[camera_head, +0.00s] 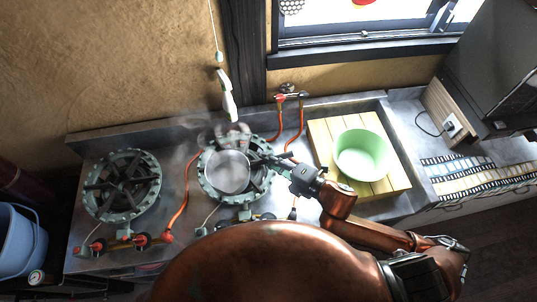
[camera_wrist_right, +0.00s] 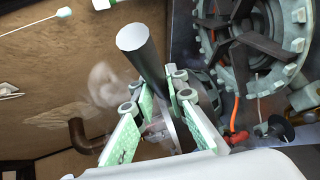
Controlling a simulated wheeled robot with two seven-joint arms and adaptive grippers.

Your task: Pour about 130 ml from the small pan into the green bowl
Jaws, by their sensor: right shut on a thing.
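The small pan (camera_head: 228,172) is grey and round, over the right-hand burner in the head view, with steam around it. I cannot tell whether it rests on the burner or is just above it. My right gripper (camera_head: 277,161) is at the pan's right side, shut on its dark handle. In the right wrist view the dark handle (camera_wrist_right: 148,58) stands between the fingers of my right gripper (camera_wrist_right: 160,115); the pan's bowl is not clear there. The green bowl (camera_head: 363,154) stands upright on a slatted wooden board (camera_head: 322,140), right of the gripper. My left gripper is not in view.
The round left burner (camera_head: 122,186) is bare. Orange hoses (camera_head: 183,205) run by the burners. A pale object (camera_head: 228,98) hangs on a cord behind the pan. A blue bucket (camera_head: 18,240) is at far left, a dark box (camera_head: 493,65) at far right.

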